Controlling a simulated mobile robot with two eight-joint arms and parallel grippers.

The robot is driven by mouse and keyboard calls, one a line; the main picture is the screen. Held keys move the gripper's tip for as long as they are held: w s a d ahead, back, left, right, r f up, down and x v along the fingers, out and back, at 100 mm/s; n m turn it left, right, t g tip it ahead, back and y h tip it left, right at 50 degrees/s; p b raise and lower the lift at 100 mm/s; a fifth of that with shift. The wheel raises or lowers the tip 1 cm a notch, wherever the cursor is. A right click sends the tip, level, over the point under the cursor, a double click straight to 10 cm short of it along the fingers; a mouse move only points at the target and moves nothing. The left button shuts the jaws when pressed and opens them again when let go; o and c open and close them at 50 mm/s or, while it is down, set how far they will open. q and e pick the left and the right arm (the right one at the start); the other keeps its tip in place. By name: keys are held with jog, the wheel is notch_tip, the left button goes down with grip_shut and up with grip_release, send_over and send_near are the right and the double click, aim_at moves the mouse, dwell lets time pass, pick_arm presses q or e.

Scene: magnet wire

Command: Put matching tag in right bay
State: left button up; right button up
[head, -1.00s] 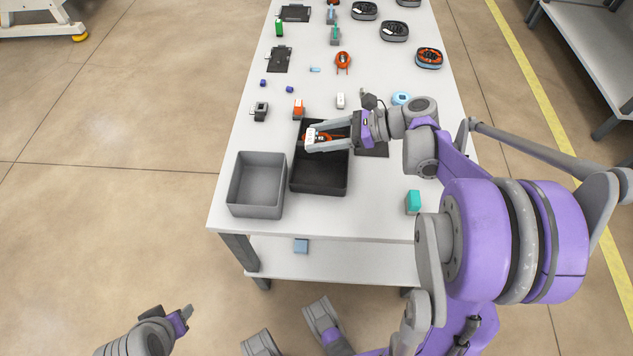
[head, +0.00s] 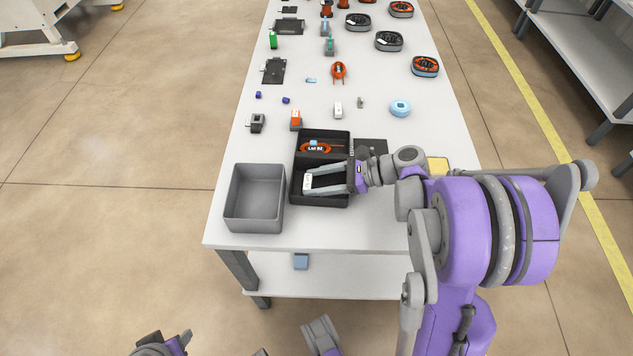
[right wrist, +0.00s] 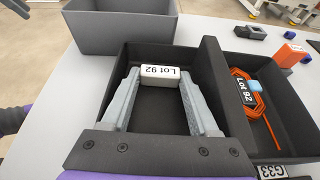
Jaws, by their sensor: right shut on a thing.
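A black two-bay tray (head: 347,204) stands on the table. My right gripper (head: 309,180) is shut on a white tag (right wrist: 160,74) marked "Lot 92", its fingers reaching into the near bay, which is the left one in the right wrist view. I cannot tell whether the tag touches the floor of the bay. The other bay holds an orange wire coil (head: 322,147) with a black "Lot 92" label (right wrist: 244,93) and a light blue piece (right wrist: 254,84). My left gripper (head: 178,343) is only partly in view at the bottom left, away from the table.
A grey bin (head: 254,198) stands left of the tray. An orange block (head: 296,119), a white block (head: 338,110) and a light blue ring (head: 400,108) lie behind the tray. A dark flat plate (head: 371,145) lies to its right. The table's front strip is clear.

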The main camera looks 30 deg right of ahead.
jog(key=shift+f, duration=0.2)
jog(key=o, duration=1)
jog(key=shift+r, duration=0.1)
jog(key=shift+s+d+r, duration=0.1)
jog(key=shift+r, duration=0.1)
jog(key=p+v, duration=0.2)
jog(key=v, duration=0.9)
jog(key=shift+s+d, duration=0.2)
jog(key=shift+s, duration=0.05)
